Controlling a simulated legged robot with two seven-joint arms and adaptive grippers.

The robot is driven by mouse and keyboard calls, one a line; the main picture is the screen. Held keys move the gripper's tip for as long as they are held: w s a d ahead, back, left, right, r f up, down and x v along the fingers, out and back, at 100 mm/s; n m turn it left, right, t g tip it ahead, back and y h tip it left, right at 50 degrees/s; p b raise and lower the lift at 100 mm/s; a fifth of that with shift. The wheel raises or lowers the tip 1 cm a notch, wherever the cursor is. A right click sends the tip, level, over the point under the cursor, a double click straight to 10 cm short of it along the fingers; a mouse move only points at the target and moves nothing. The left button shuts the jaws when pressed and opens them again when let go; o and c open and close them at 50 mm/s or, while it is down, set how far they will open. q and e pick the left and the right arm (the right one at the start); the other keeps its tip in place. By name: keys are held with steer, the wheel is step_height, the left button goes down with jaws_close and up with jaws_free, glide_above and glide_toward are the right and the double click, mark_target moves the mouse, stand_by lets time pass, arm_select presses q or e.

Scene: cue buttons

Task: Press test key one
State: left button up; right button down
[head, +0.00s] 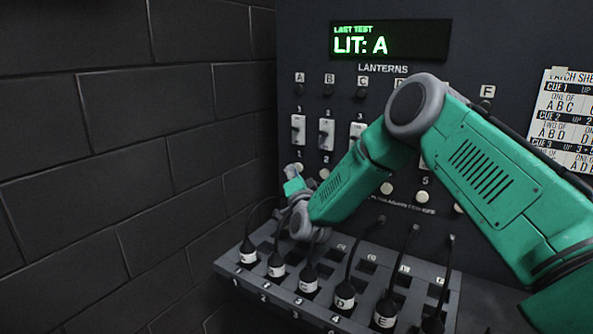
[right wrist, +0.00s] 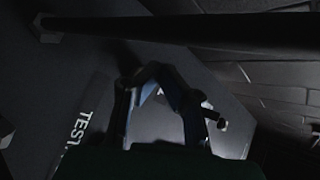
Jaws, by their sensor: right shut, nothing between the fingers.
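Test key one (head: 299,167) is a small pale round button under the label 1, at the left end of the key row on the dark panel in the head view. My right gripper (head: 293,184) is just below and left of it, close to the panel; I cannot tell whether it touches. The gripper is shut and empty. In the right wrist view its dark fingers (right wrist: 168,100) show in front of the panel, beside a white TEST label (right wrist: 76,122). The key is not clear in that dim view. My left gripper is not in view.
A tray (head: 226,264) with lettered plugs and cables juts out below the keys. Switches (head: 298,129) and dark lanterns (head: 299,90) are above. The display (head: 390,40) reads LIT: A. A brick wall (head: 110,150) stands left. My right arm hides the panel's middle.

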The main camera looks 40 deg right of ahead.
steer(key=shift+d, duration=0.25)
steer(key=shift+w, duration=0.1)
steer(key=shift+w+d, duration=0.15)
steer(key=shift+d, duration=0.1)
stand_by(0.3)
stand_by(0.4)
steer(key=shift+s+a, duration=0.45)
steer(key=shift+a, duration=0.3)
